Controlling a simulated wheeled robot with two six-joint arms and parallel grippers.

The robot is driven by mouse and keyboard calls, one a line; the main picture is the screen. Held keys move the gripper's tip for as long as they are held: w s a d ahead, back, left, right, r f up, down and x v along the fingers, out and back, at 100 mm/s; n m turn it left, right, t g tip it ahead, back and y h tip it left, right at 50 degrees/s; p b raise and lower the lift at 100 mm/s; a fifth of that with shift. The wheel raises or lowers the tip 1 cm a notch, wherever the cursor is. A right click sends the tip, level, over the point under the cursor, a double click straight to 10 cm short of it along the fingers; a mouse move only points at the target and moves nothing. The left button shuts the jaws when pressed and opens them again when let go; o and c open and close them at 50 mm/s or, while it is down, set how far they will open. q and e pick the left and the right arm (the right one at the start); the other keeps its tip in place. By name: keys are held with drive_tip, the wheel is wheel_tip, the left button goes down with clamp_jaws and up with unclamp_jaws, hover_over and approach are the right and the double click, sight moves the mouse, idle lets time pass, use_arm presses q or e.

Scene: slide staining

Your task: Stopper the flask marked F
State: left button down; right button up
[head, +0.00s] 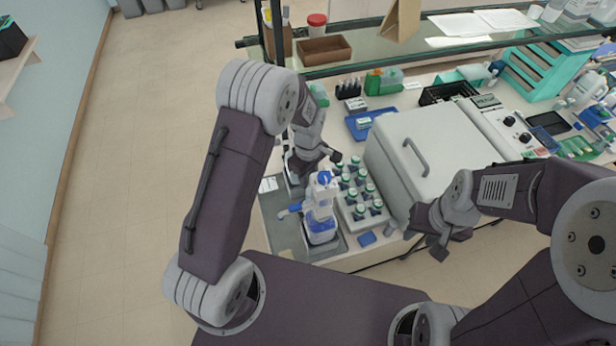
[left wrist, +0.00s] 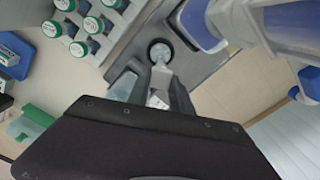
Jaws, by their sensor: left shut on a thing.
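My left gripper (left wrist: 155,82) is shut on a small pale grey piece (left wrist: 161,74). I cannot tell whether this is a stopper or part of a flask. A small white label (left wrist: 156,101) shows between the fingers. I cannot read an F on anything. In the head view my left gripper (head: 335,157) is behind the blue-and-white bottle, and what it holds is hidden. My right gripper (head: 428,236) is apart from everything, its fingers seemingly spread and empty.
A blue-and-white bottle (head: 320,212) stands on the tray close to my left gripper. A rack of green-capped bottles (head: 350,222) is beside it. A white box with a handle (head: 430,135) stands to the right. A glass shelf (head: 365,62) runs across the back.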

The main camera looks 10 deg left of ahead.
idle(0.3)
use_arm(q)
drive_tip(key=c, duration=0.7)
unclamp_jaws()
drive_tip(key=shift+o, duration=0.2)
drive_tip(key=shift+r+p, duration=2.6)
drive_tip(key=shift+r, duration=0.45)
drive_tip(key=shift+f, duration=0.1)
clamp_jaws()
